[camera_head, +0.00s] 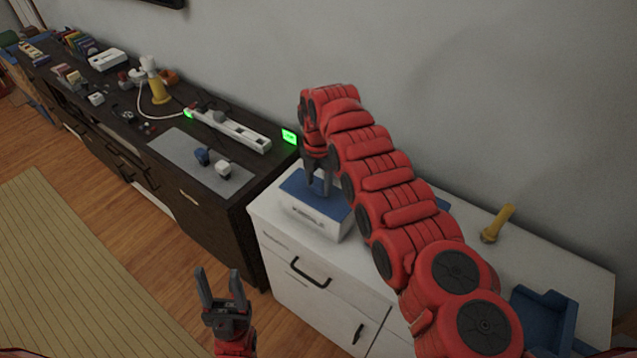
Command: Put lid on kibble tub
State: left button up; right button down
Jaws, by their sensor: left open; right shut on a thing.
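The white kibble tub (312,220) stands on the left end of the white cabinet, with dark lettering on its front. The blue lid (296,186) lies over the tub's top, lined up with its rim; I cannot tell whether it is pressed fully down. My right gripper (319,190) points down over the middle of the lid and is shut on it; the grip point is small and partly hidden by the fingers. My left gripper (221,285) is open and empty, low in front of the cabinets, apart from the tub.
The white cabinet (575,268) also bears a yellow flashlight-like object (497,223) and a blue bin (543,318) at right. A dark sideboard (235,205) at left holds a grey mat, a white power strip (232,130) and small items. My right arm hides part of the cabinet top.

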jog(key=shift+f+b, duration=0.2)
jog(key=shift+b, duration=0.4)
dwell(0.3)
jog(key=shift+c, duration=0.8)
grip_release()
jog(key=shift+o, duration=0.3)
jog(key=shift+o, duration=0.5)
